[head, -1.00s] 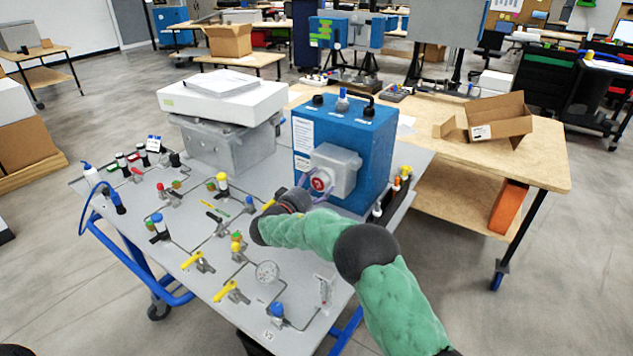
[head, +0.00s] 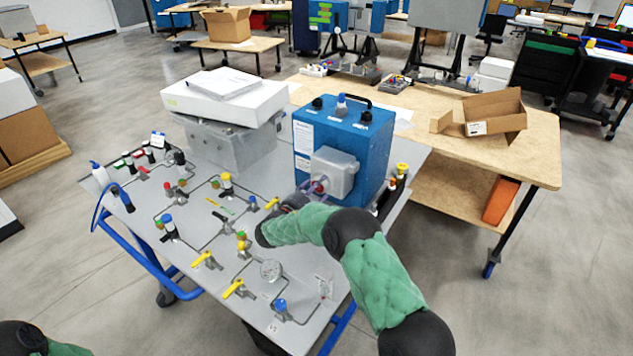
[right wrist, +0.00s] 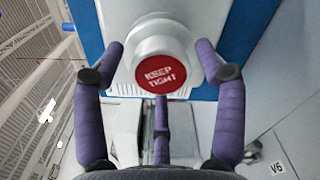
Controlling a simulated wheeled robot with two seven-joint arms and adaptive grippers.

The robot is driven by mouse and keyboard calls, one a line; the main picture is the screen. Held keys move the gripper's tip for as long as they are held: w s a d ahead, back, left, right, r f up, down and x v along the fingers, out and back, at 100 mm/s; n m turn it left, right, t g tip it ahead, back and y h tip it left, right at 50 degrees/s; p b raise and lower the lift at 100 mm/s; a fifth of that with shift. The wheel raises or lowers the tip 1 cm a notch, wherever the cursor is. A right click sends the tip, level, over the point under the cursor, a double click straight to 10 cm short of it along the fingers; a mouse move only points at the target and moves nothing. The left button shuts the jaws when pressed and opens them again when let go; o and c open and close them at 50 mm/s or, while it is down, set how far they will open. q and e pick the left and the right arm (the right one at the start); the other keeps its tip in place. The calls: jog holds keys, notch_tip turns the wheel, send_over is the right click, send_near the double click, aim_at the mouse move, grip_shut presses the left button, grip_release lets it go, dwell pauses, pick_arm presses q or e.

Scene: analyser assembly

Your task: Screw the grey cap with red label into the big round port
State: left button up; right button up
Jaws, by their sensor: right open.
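The grey cap with a red label reading "KEEP TIGHT" (right wrist: 160,74) faces my right wrist camera at the front of a pale grey housing (head: 336,167) on the blue analyser box (head: 372,150). In the head view only a bit of the cap's red label (head: 319,187) shows. My right gripper (right wrist: 160,66) is open, with its purple fingers spread around the cap, two at the sides and one below. Gaps show between the side fingers and the cap. The port behind the cap is hidden, so I cannot tell how deeply the cap sits. My left gripper is out of view.
The grey panel table (head: 290,310) carries valves, pipes and a gauge (head: 271,270) left of my right arm. A grey box with a white carton (head: 225,98) stands left of the analyser. A wooden table (head: 430,120) with an open cardboard box (head: 495,115) stands behind.

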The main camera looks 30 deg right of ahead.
pick_arm(q)
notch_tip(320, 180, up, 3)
jog(key=shift+p, duration=1.15)
pick_arm(e)
jog(key=n, duration=0.5)
jog(key=c, duration=1.3)
pick_arm(q)
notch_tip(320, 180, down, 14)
jog(key=b, duration=1.4)
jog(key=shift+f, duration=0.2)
pick_arm(e)
jog(key=m, duration=2.4)
jog(key=shift+d+r, duration=0.1)
jog(key=shift+d, duration=0.05)
jog(key=shift+c, duration=0.2)
